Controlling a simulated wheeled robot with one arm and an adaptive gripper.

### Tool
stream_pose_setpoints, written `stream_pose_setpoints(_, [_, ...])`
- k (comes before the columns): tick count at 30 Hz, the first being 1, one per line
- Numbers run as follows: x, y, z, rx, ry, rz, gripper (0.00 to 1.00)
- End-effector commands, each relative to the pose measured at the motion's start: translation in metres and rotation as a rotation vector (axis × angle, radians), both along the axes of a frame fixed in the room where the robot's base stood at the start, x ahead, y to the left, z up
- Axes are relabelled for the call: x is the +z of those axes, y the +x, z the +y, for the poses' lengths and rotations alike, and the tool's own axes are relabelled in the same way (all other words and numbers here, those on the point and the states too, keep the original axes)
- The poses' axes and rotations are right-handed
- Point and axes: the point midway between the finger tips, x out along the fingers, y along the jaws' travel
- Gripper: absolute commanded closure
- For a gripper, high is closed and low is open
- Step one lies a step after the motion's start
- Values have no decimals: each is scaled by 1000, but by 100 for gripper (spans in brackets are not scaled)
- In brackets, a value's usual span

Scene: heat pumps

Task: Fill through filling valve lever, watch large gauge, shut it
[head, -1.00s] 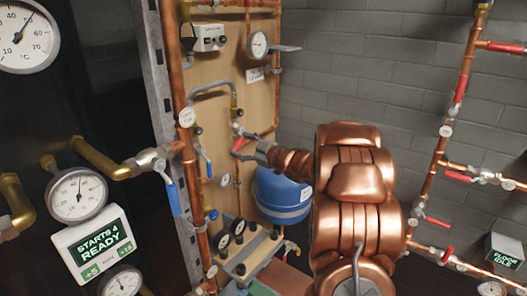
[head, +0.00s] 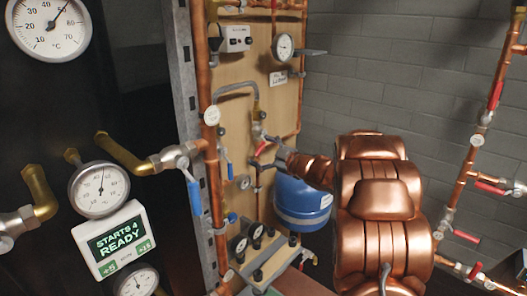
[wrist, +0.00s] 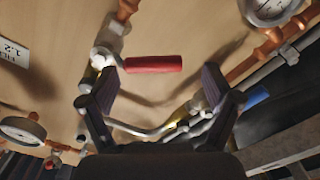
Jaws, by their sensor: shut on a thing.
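In the head view the red filling valve lever (head: 262,148) sits on the pipework of the wooden board, at the end of a grey looped hose (head: 236,86). My gripper (head: 276,156) is at this lever, mostly hidden by my copper-coloured arm. In the wrist view the red lever (wrist: 152,64) lies crosswise between the two fingertips of my gripper (wrist: 160,84). The fingers look well apart; the exact contact is unclear. A round white gauge (head: 283,46) is high on the board; its reading is too small to tell. A gauge also shows cut off in the wrist view (wrist: 270,8).
A blue vessel (head: 303,203) hangs below the lever, close to my arm. A blue-handled valve (head: 193,192), a dial (head: 100,189) and a "STARTS 4 READY" display (head: 121,240) are at left. Red-levered copper pipes (head: 490,110) run along the right wall.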

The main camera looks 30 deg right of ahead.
Motion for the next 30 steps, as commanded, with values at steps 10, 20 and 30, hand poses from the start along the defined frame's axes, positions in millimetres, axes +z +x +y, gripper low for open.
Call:
stream_pose_setpoints(10, [2, -1, -5, -9, 1, -3, 17])
stream_pose_setpoints(20, [3, -18, -12, -12, 2, -4, 17])
stream_pose_setpoints(30, [2, -70, -33, -12, -1, -3, 17])
